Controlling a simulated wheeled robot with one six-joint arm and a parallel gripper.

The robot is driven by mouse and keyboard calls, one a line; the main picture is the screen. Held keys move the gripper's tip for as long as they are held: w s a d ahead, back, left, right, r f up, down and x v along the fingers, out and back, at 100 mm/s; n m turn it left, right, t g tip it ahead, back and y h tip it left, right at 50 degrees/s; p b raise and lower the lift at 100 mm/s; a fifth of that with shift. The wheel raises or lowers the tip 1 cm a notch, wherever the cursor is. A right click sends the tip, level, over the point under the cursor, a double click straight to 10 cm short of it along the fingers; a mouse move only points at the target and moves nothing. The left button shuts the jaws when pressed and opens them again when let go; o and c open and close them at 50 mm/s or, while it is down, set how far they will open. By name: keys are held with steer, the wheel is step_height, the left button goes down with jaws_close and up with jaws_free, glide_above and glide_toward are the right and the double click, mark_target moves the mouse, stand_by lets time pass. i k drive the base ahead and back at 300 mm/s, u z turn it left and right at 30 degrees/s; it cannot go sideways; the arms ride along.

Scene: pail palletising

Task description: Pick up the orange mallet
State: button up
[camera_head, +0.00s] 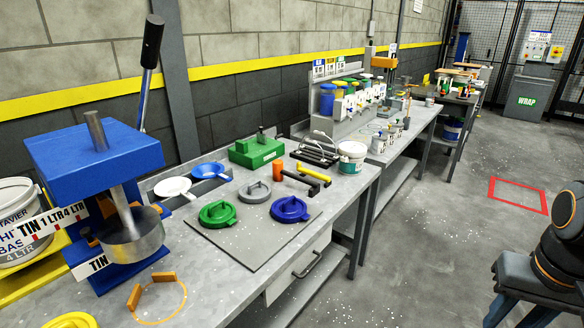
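The orange mallet (278,171) is on the grey workbench, behind the lids and left of the front pail. Its orange head shows clearly. A dark bar with a yellow end lies just right of the head; I cannot tell whether it is the mallet's handle. Part of my dark arm with orange rings shows at the right edge. My gripper is out of view, and nothing of mine is near the mallet.
Green, grey and blue lids lie on a grey mat (252,252) in front of the mallet. A green box (256,152) stands behind it, a white pail (352,157) to its right. A blue press (95,150) stands at left. Open floor (430,220) lies right of the bench.

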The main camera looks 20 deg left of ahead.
mark_target(279, 173)
steer(key=u, duration=0.5)
steer(key=i, duration=0.8)
steer(key=u, duration=0.85)
